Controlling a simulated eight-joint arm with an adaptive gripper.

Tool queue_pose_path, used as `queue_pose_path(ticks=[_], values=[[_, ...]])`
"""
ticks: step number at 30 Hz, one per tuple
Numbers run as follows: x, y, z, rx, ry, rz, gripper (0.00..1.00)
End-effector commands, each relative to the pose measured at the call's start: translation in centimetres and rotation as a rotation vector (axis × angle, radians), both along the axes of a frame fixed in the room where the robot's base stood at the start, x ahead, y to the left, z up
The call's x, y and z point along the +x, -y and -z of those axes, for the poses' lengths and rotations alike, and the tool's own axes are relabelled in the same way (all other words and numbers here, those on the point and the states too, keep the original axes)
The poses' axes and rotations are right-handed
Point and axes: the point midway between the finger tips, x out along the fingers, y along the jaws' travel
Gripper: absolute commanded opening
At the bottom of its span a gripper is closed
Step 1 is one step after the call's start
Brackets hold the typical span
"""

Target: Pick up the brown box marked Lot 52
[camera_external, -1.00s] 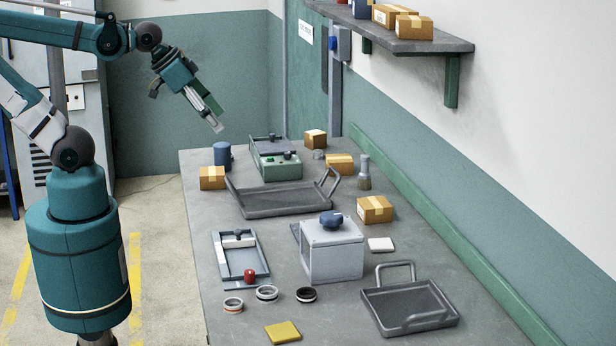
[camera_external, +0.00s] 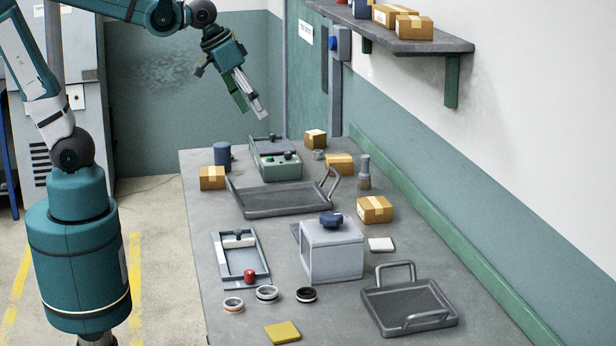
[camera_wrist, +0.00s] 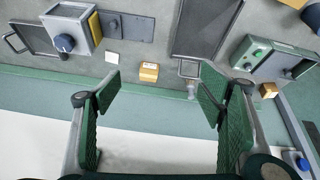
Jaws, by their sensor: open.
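Several brown boxes with tape are in view; no lot number is readable. On the bench in the external view, one box (camera_external: 375,209) is at the right beside the grey housing, one (camera_external: 339,163) near the brush, one (camera_external: 315,139) at the back, and one (camera_external: 212,178) at the left edge. More boxes (camera_external: 414,27) sit on the wall shelf. My gripper (camera_external: 254,110) is open and empty, above the bench's back end. In the wrist view, a labelled box (camera_wrist: 149,72) shows between the spread fingers of my gripper (camera_wrist: 160,78), some way beyond them. Another box (camera_wrist: 268,91) is right of them.
A dark tray (camera_external: 285,205) with raised handles and a green machine (camera_external: 275,160) stand mid-bench and behind. The grey housing (camera_external: 332,258) has a blue knob. A second tray (camera_external: 410,306) lies at front right. The shelf (camera_external: 440,46) overhangs the right side.

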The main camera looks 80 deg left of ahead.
Motion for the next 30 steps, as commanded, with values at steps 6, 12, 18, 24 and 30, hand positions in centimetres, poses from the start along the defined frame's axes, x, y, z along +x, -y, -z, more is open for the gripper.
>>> queue_pose_path(ticks=[6, 12, 18, 24, 30], values=[[3.5, 0.3, 0.1, -0.018, -0.042, -0.034, 0.69], [6.6, 0.7, 0.5, -0.033, -0.079, -0.066, 0.69], [9.8, 1.1, 1.2, -0.047, -0.117, -0.099, 0.69], [13.0, 1.4, 2.3, -0.059, -0.154, -0.133, 0.69], [16.1, 1.8, 3.8, -0.069, -0.192, -0.167, 0.69]])
